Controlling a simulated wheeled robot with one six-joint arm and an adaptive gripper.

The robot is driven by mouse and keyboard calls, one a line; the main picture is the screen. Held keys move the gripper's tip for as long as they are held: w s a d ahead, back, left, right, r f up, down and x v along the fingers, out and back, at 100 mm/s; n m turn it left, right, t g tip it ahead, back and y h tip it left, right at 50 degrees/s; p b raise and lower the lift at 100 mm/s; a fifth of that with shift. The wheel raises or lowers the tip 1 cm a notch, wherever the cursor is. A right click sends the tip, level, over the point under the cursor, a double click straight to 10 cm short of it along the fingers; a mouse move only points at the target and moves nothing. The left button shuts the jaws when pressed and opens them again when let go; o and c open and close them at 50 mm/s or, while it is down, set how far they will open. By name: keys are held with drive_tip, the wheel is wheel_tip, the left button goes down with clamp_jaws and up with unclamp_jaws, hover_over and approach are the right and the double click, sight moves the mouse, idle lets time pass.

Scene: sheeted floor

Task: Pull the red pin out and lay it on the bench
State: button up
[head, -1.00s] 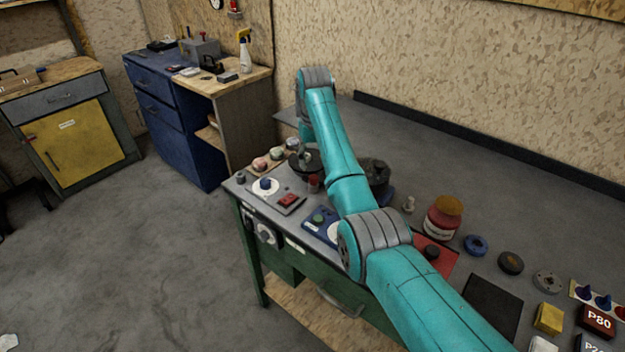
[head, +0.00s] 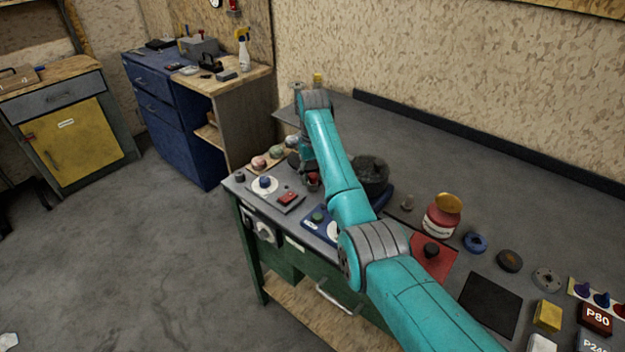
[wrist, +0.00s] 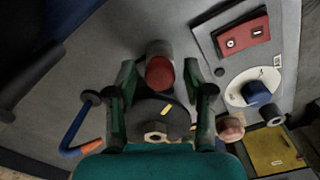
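The red pin (wrist: 160,73) shows in the wrist view as a short cylinder with a round red end, standing on the grey bench (wrist: 95,100). In the head view the red pin (head: 313,179) is a small patch near the bench's left end, partly covered by my gripper. My gripper (wrist: 159,70) is open, with one green finger on each side of the red end and a gap visible on both sides. In the head view my gripper (head: 308,168) hangs just above the pin. How deep the pin sits is hidden.
A plate with a red switch (head: 288,198) and a blue knob on a white dial (head: 265,182) sit close by. A dark round pot (head: 371,172) stands to the right. A red jar (head: 441,216) is further right. The rear of the bench (head: 440,150) is clear.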

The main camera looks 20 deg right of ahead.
sight(313, 174)
clamp_jaws()
drive_tip(key=shift+r, duration=2.65)
drive_tip(key=shift+r, duration=1.85)
